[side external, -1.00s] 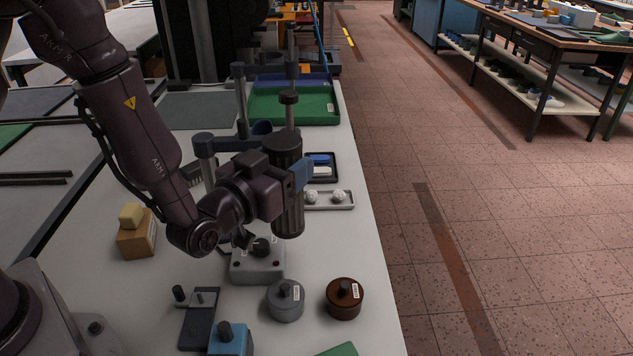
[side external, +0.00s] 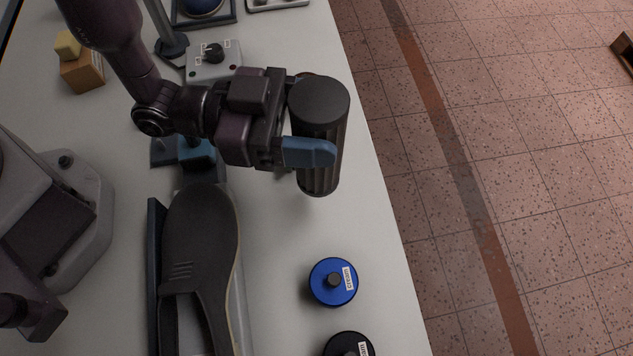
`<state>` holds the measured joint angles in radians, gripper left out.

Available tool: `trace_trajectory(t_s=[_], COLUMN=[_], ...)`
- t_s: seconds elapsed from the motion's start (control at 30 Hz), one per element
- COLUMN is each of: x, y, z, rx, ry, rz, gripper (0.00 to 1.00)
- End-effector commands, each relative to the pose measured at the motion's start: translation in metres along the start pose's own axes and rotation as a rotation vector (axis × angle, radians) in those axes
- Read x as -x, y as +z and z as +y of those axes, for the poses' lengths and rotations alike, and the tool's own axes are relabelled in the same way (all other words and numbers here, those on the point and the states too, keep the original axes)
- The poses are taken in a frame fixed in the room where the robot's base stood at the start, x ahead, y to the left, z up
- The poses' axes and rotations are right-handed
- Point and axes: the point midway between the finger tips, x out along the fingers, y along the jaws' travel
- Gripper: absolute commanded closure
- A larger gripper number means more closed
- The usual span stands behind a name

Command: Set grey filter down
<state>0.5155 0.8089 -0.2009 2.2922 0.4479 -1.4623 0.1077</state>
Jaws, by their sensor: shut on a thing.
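The grey filter (side external: 318,118) is a dark grey, ribbed, upright cylinder with a smooth round top. My gripper (side external: 308,150) reaches it from the left and is shut around its side. A blue finger lies across its near side; the other finger is mostly hidden behind it. The filter is over the right part of the pale table (side external: 285,225), near the edge. I cannot tell whether its base touches the table.
A blue lidded pot (side external: 322,287) and a black one (side external: 345,342) stand in front of the filter. A dark shoe sole (side external: 200,235) lies at front left. A grey knob box (side external: 228,60) and a wooden block (side external: 82,75) are behind. The table's right edge is close.

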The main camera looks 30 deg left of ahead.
Motion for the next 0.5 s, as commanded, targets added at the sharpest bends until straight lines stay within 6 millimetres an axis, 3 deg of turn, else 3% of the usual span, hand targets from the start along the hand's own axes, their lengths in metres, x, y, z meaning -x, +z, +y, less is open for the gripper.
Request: trace_trajectory(t_s=[0.13, 0.5], x=[-0.001, -0.001], y=[0.002, 0.048], z=[0.011, 0.013], rx=[0.0, 0.001], ry=[0.068, 0.075], rz=[0.001, 0.001], gripper=[0.73, 0.73])
